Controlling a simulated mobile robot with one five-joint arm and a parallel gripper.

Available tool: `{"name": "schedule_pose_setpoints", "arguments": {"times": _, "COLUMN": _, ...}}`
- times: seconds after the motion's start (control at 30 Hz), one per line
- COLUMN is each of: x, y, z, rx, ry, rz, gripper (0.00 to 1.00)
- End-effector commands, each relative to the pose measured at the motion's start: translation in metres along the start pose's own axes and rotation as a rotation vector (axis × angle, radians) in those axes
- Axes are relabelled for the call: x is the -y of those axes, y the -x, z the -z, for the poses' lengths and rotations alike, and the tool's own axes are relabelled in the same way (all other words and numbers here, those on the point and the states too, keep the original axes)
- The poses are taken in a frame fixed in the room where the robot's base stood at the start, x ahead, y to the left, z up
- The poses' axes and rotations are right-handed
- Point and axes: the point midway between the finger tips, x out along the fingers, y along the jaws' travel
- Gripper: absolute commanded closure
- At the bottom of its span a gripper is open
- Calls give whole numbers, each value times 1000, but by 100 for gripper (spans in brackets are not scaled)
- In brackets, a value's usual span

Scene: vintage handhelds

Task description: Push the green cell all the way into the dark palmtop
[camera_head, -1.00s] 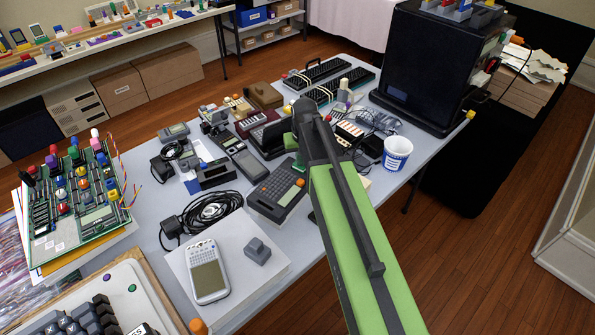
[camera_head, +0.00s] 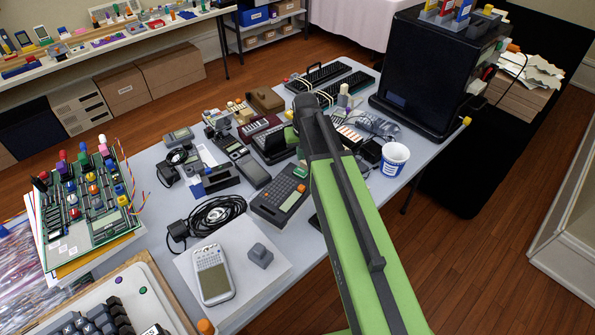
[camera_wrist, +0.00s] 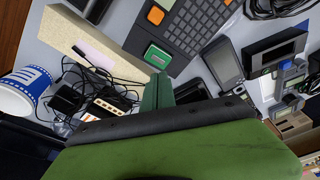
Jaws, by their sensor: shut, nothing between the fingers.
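The dark palmtop (camera_head: 277,197) lies on the table, with grey keys and an orange button at one end. It also shows at the top of the wrist view (camera_wrist: 186,30), partly cut off by the frame edge. The green cell (camera_wrist: 157,56) is a small rounded green block at the palmtop's near end, partly in its edge. How deep it sits I cannot tell. My gripper (camera_wrist: 158,80) is shut and empty, its green fingertips pointing at the cell and very close to it. I cannot tell whether they touch.
A beige block (camera_wrist: 95,48), tangled dark cables and a blue-white cup (camera_wrist: 20,92) lie left of my gripper in the wrist view. A grey handheld (camera_wrist: 223,62) lies to the right. A large black cabinet (camera_head: 430,75) stands at the table's far right.

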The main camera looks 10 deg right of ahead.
Motion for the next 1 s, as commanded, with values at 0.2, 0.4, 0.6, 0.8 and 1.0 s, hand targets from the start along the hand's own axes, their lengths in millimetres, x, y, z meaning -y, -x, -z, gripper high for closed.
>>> {"name": "schedule_pose_setpoints", "arguments": {"times": 0.2, "x": 8, "y": 15, "z": -86, "rx": 65, "ry": 8, "rz": 2, "gripper": 100}}
{"name": "schedule_pose_setpoints", "arguments": {"times": 0.4, "x": 9, "y": 27, "z": -159, "rx": 177, "ry": 3, "rz": 0, "gripper": 100}}
{"name": "schedule_pose_setpoints", "arguments": {"times": 0.6, "x": 9, "y": 28, "z": -162, "rx": 202, "ry": 0, "rz": 0, "gripper": 100}}
{"name": "schedule_pose_setpoints", "arguments": {"times": 0.8, "x": 9, "y": 28, "z": -161, "rx": 201, "ry": 1, "rz": 0, "gripper": 100}}
{"name": "schedule_pose_setpoints", "arguments": {"times": 1.0, "x": 9, "y": 28, "z": -161, "rx": 201, "ry": 1, "rz": 0, "gripper": 100}}
